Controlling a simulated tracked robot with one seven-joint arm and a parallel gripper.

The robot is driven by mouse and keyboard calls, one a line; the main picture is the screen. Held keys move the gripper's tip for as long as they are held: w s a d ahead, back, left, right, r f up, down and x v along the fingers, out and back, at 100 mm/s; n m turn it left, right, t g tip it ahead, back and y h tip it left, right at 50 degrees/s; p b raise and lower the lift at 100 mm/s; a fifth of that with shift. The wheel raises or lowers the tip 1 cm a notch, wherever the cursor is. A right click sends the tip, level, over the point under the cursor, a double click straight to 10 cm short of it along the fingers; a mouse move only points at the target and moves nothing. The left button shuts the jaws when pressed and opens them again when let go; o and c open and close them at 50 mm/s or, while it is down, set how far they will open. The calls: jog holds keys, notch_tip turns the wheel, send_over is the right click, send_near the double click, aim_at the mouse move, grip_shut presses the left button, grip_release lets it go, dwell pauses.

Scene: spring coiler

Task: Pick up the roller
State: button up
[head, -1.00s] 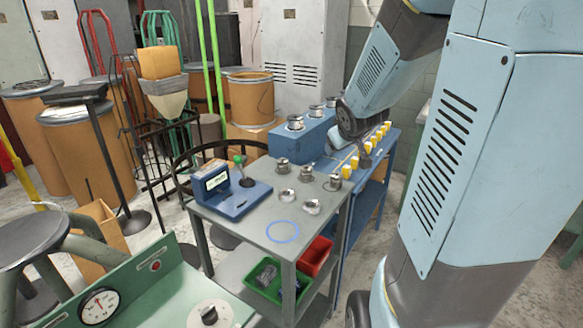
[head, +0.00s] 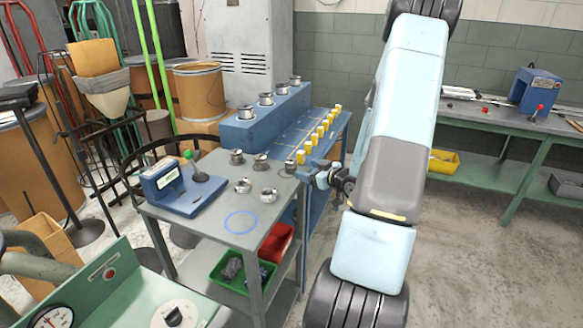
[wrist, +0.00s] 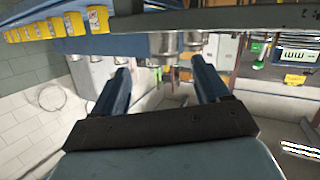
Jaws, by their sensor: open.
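Several small metal roller-like pieces stand on the grey cart (head: 208,222); which one is the roller I cannot tell. The nearest to my gripper is a grey metal cylinder (head: 290,167) by the cart's right corner. Others are grey flanged ones (head: 261,163) and shiny ones (head: 269,195). My gripper (head: 322,180) is just right of that corner, with nothing held. In the wrist view, the scene appears upside down. The blue fingers (wrist: 159,68) are wide apart, and a metal cylinder (wrist: 164,44) shows between and beyond their tips, apart from them.
A blue bench (head: 338,122) behind the cart carries yellow blocks (head: 308,146) in a row and metal spools (head: 266,98). A blue gauge (head: 160,182) with a lever and a blue ring (head: 240,222) are on the cart. Open floor (head: 480,230) lies to the right.

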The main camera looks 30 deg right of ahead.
aim_at(293, 162)
jog(key=w+t, duration=0.1)
jog(key=w+f, duration=0.1)
jog(key=w, duration=0.1)
jog(key=w+a+m+t+y, duration=0.1)
jog(key=w, duration=0.1)
jog(key=shift+w+f+t, duration=0.2)
jog(key=shift+f+t, duration=0.1)
jog(key=shift+a+r+x, duration=0.15)
jog(key=shift+x, duration=0.75)
jog(key=shift+a+r+x, duration=0.1)
jog(key=shift+r+x, duration=0.1)
jog(key=shift+x, duration=0.65)
jog(key=shift+a+r+x, duration=0.15)
jog(key=shift+x, duration=0.75)
jog(key=shift+s, duration=0.15)
jog(key=shift+c, duration=0.3)
grip_shut()
jog(key=shift+r, duration=0.1)
